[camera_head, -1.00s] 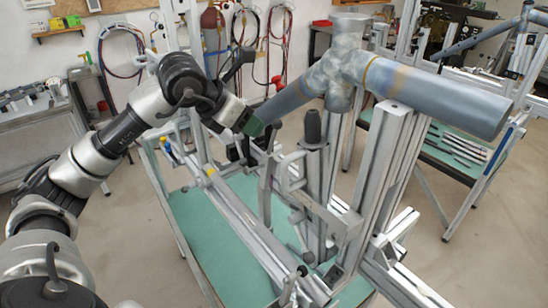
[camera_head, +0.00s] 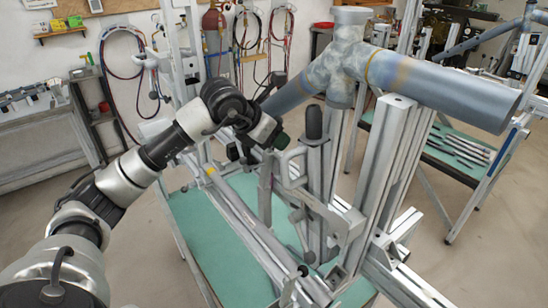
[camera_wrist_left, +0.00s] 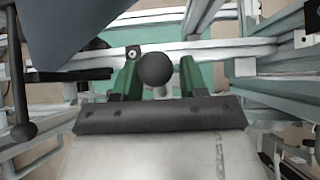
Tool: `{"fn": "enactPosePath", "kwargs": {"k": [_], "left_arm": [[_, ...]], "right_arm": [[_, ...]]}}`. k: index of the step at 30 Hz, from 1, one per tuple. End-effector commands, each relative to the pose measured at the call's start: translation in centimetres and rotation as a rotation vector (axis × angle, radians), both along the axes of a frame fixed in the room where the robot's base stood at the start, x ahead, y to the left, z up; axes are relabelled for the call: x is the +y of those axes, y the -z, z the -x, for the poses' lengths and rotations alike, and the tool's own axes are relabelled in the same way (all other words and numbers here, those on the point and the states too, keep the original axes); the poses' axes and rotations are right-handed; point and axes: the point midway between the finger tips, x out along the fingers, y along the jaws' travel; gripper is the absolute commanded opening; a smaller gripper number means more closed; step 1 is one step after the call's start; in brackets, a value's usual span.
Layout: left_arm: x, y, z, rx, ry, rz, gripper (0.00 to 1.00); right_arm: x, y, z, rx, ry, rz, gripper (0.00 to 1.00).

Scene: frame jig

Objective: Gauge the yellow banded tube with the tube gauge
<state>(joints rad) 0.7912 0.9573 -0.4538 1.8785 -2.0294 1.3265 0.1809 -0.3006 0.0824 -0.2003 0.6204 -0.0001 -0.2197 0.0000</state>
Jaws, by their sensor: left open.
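A large blue-grey tube joint (camera_head: 440,88) with heat-tinted, yellowish-brown bands near its junction lies across the top of the frame jig (camera_head: 388,150). A tube's smooth blue-grey side (camera_wrist_left: 70,30) fills the upper left of the left wrist view. My left gripper (camera_head: 280,142) is left of an upright black handle (camera_head: 314,122) and below the tube joint. In the left wrist view its two green fingers (camera_wrist_left: 158,84) are apart, with a dark round knob (camera_wrist_left: 156,68) between them in the picture; contact cannot be told. I cannot identify the tube gauge. My right gripper is out of view.
Metal rails and clamps (camera_head: 245,215) stand close around my left gripper above a green tabletop (camera_head: 205,225). A second bench (camera_head: 450,150) with dark rods stands at the right. Open floor lies at the left.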

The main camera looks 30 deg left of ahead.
Motion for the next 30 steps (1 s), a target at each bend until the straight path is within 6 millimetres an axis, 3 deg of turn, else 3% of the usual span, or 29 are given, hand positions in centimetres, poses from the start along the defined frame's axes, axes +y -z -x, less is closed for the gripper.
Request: {"fn": "enactPosePath", "kwargs": {"k": [2, 10, 30], "left_arm": [[0.0, 0.0, 0.0, 0.000, 0.000, 0.000, 0.43], [0.0, 0.0, 0.0, 0.000, -0.001, 0.001, 0.01], [0.9, -0.3, 2.1, 0.001, -0.001, 0.000, 0.00]], "right_arm": [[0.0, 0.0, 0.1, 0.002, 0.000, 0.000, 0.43], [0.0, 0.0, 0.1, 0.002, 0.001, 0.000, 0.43], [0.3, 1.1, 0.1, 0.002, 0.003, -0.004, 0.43]]}}
